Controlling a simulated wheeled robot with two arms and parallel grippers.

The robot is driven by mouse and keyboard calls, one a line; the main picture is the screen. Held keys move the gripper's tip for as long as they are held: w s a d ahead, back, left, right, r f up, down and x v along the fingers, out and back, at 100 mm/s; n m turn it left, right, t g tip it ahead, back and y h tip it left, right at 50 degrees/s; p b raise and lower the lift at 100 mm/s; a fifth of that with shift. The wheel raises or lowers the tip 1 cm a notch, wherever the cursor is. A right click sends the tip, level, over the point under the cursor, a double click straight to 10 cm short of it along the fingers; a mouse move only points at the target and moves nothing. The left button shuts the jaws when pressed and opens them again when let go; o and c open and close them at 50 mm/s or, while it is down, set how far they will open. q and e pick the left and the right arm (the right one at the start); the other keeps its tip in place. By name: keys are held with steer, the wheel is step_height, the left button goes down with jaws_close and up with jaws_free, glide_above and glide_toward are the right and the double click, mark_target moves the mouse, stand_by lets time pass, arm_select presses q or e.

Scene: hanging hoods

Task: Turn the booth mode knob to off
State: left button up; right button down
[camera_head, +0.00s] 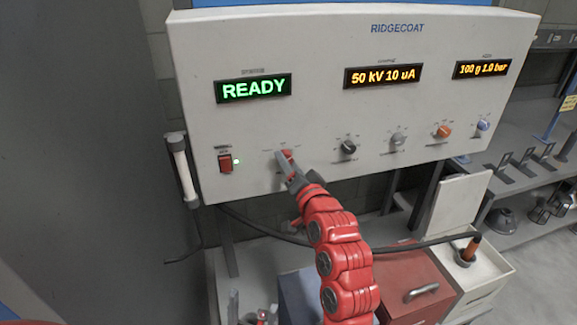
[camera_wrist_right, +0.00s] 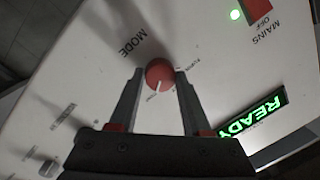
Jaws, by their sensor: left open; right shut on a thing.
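The booth mode knob (camera_head: 287,154) is a small red knob at the lower left of the white RIDGECOAT panel. In the right wrist view the knob (camera_wrist_right: 160,71) sits below the MODE label, with a white pointer mark toward the picture's bottom. The small labels around it are hard to read. My right gripper (camera_wrist_right: 160,77) has one finger on each side of the knob and is shut on it. In the head view my right gripper (camera_head: 289,165) covers part of the knob. My left gripper (camera_head: 253,311) is low at the bottom edge, open and apart from the panel.
A red mains switch (camera_head: 226,163) with a green light is left of the knob. A black knob (camera_head: 348,147), a grey knob (camera_head: 398,139), an orange knob (camera_head: 442,132) and a blue knob (camera_head: 482,125) lie to the right. A red box (camera_head: 415,285) stands below.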

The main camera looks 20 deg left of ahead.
steer(key=shift+n+h+b, duration=0.6)
steer(key=shift+n+b, duration=4.8)
steer(key=shift+b, duration=2.25)
steer(key=shift+c, duration=1.8)
jaws_free()
steer(key=shift+a, duration=0.1)
steer(key=shift+r, duration=0.1)
steer(key=shift+s, duration=0.1)
